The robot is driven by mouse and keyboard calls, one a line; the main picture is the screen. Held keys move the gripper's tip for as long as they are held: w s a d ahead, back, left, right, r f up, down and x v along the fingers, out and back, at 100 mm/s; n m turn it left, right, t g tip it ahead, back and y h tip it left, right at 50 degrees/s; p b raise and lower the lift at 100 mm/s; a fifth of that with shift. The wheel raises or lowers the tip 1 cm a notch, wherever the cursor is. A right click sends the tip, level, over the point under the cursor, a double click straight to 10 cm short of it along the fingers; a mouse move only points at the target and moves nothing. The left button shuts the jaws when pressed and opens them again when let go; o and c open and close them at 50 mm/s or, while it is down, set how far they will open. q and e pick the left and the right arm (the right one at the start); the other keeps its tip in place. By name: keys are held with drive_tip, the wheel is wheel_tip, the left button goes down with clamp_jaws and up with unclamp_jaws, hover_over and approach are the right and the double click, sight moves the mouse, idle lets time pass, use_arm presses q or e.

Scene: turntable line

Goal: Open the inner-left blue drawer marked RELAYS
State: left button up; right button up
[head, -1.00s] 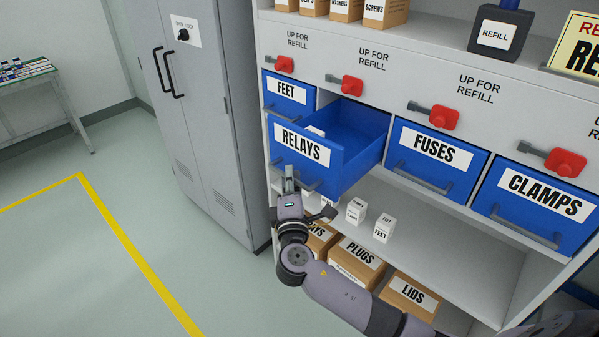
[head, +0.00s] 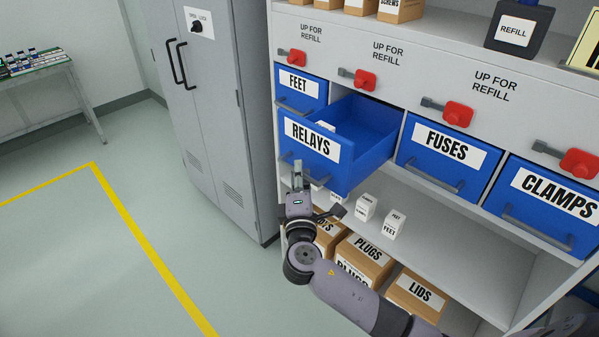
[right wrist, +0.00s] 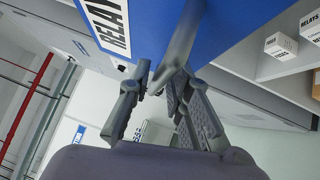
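The blue RELAYS drawer (head: 363,163) stands pulled well out of the cabinet, its open top showing a small white box near the front. Its grey handle (head: 325,177) runs across the front below the white label; the handle bar (right wrist: 186,38) also shows in the right wrist view. My right gripper (head: 298,170) is at the left part of this handle. The RELAYS label is partly cut off there. My left gripper is not in view.
The FEET (head: 299,90), FUSES (head: 450,160) and CLAMPS (head: 545,205) drawers are closed. Red latches (head: 458,113) sit above the drawers. Small white boxes (head: 394,223) stand on the shelf below. A grey locker (head: 205,110) stands at left; floor there is clear.

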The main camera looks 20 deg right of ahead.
drive_tip(key=v, duration=1.1)
drive_tip(key=shift+s, duration=0.15)
drive_tip(key=s+d+f+m+g+y, duration=0.1)
drive_tip(key=s+f+g, duration=0.15)
drive_tip(key=f, duration=0.95)
drive_tip(key=s+f+g+y, duration=0.2)
drive_tip(key=f+g, duration=0.1)
drive_tip(key=f, duration=0.9)
drive_tip(key=s+d+f+m+g+y, duration=0.1)
drive_tip(key=s+f+g, duration=0.15)
drive_tip(key=f, duration=1.05)
drive_tip(key=s+d+f+m+g+y, duration=0.1)
drive_tip(key=s+f+m+g+y, duration=0.3)
drive_tip(key=s+f, duration=0.9)
drive_tip(key=s+f+m+g, duration=0.2)
drive_tip(key=s+f+m, duration=0.1)
drive_tip(key=s, duration=0.8)
drive_tip(key=s+f+m+g, duration=0.3)
drive_tip(key=s+f, duration=0.3)
drive_tip(key=s, duration=0.5)
drive_tip(key=shift+s+d+f+m+h, duration=0.15)
drive_tip(key=shift+d+f+m+h, duration=0.15)
drive_tip(key=shift+m, duration=0.1)
drive_tip(key=shift+r, duration=0.15)
